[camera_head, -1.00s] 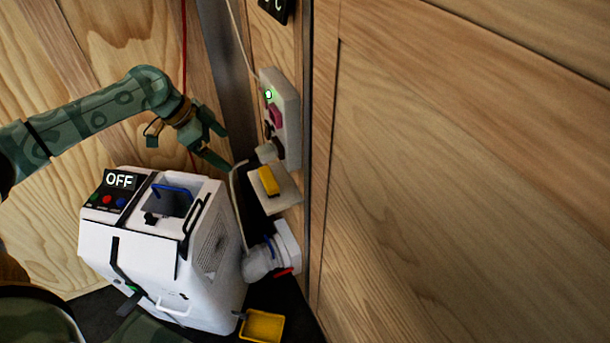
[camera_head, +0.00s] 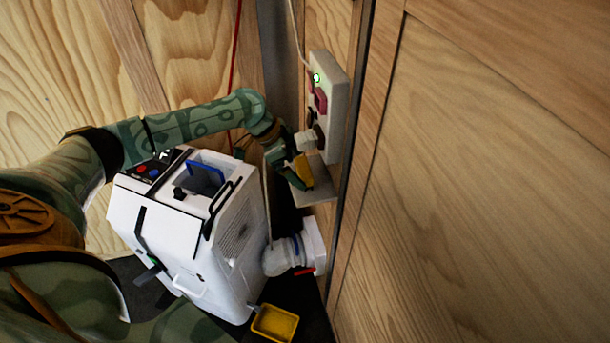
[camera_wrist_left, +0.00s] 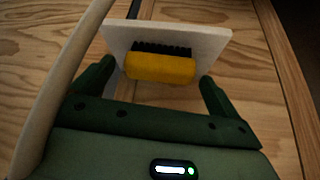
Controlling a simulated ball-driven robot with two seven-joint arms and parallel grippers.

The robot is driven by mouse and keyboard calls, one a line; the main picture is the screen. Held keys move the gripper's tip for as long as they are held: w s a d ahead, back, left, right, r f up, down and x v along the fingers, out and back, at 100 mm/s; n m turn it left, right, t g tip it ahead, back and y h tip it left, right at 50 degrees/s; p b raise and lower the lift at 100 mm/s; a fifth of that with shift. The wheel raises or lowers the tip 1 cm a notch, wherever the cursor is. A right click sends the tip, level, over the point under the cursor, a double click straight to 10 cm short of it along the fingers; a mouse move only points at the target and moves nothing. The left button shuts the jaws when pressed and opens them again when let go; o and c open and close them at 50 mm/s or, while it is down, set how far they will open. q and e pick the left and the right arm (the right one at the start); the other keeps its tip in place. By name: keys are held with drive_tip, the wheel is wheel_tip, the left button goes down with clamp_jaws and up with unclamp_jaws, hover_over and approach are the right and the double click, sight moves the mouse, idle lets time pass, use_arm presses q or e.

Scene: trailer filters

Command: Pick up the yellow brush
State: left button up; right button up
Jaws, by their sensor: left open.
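The yellow brush (camera_head: 303,170) lies on a small white shelf (camera_head: 322,189) on the wall, below the white panel. In the left wrist view the brush (camera_wrist_left: 160,68) shows its yellow back toward me and dark bristles on the far side, on the white shelf (camera_wrist_left: 215,38). My left gripper (camera_head: 292,172) is at the shelf and partly covers the brush. In the wrist view its green fingers (camera_wrist_left: 155,80) are open, one to each side of the brush's near end, with gaps to it. My right gripper is not in view.
A white machine (camera_head: 230,240) with a blue handle stands below my left arm. A white panel (camera_head: 338,105) with a green light is above the shelf. A white pipe fitting (camera_head: 312,245) and a yellow tray (camera_head: 275,323) are below. A pale cable (camera_wrist_left: 62,85) runs close by my left gripper.

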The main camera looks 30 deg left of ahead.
use_arm(q)
drive_tip(key=x, duration=0.2)
drive_tip(key=shift+w+f+b, duration=0.1)
drive_tip(key=shift+f+b, duration=0.2)
drive_tip(key=shift+f, duration=0.05)
drive_tip(key=shift+r, duration=0.15)
drive_tip(key=c, duration=0.8)
drive_tip(key=shift+c, duration=0.2)
drive_tip(key=shift+r+p, duration=0.4)
drive_tip(key=shift+r, duration=0.05)
drive_tip(key=shift+a+r, duration=0.1)
drive_tip(key=shift+r, duration=0.4)
drive_tip(key=s+a+p, duration=0.1)
drive_tip(key=s+a, duration=0.2)
drive_tip(key=a, duration=0.1)
drive_tip(key=s+a, duration=0.4)
drive_tip(key=a, duration=0.1)
drive_tip(key=s+a+p, duration=0.1)
drive_tip(key=s+a, duration=0.3)
drive_tip(key=a, duration=0.1)
drive_tip(key=shift+s+f+p, duration=0.1)
drive_tip(key=shift+f+p, duration=0.1)
drive_tip(key=shift+p, duration=0.1)
